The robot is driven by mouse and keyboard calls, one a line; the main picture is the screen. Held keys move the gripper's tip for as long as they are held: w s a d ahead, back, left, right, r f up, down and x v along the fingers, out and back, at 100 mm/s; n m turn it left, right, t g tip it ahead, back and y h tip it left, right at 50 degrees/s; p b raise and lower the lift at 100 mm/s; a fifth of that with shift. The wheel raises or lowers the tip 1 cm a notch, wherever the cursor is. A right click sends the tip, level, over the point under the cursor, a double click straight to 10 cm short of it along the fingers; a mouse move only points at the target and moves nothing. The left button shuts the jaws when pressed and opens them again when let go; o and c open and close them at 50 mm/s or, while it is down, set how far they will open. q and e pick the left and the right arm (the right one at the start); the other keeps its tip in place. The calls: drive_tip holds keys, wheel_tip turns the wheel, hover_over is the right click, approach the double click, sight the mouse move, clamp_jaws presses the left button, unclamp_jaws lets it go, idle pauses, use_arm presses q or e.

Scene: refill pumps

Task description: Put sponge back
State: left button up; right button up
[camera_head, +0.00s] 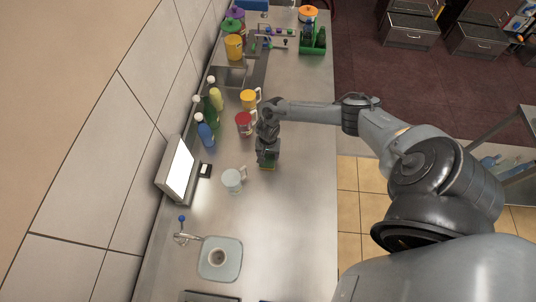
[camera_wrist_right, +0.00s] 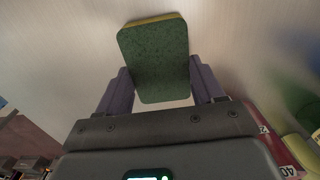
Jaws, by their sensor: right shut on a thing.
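A sponge, green with a yellow layer, is between the fingers of my right gripper. In the wrist view the sponge (camera_wrist_right: 155,62) shows its rough green face, with a thin yellow edge at the far end. My right gripper (camera_wrist_right: 160,85) is shut on it, one dark finger on each side. In the head view the right gripper (camera_head: 267,160) points down over the steel counter (camera_head: 290,200), and only a small strip of the sponge (camera_head: 267,168) shows under it. I cannot tell whether the sponge touches the counter. My left gripper is out of view.
A red jug (camera_head: 244,123) and a yellow jug (camera_head: 248,98) stand left of the right gripper, and a clear jug (camera_head: 232,181) nearer. Bottles (camera_head: 205,131) and a screen (camera_head: 178,170) line the wall. A green caddy (camera_head: 313,42) stands at the far end. The counter's right side is clear.

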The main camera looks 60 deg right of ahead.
sight(268, 156)
drive_tip(key=shift+f, duration=0.15)
drive_tip(key=o, duration=1)
wheel_tip(268, 156, up, 12)
drive_tip(key=p, duration=0.1)
drive_tip(key=shift+r, duration=0.2)
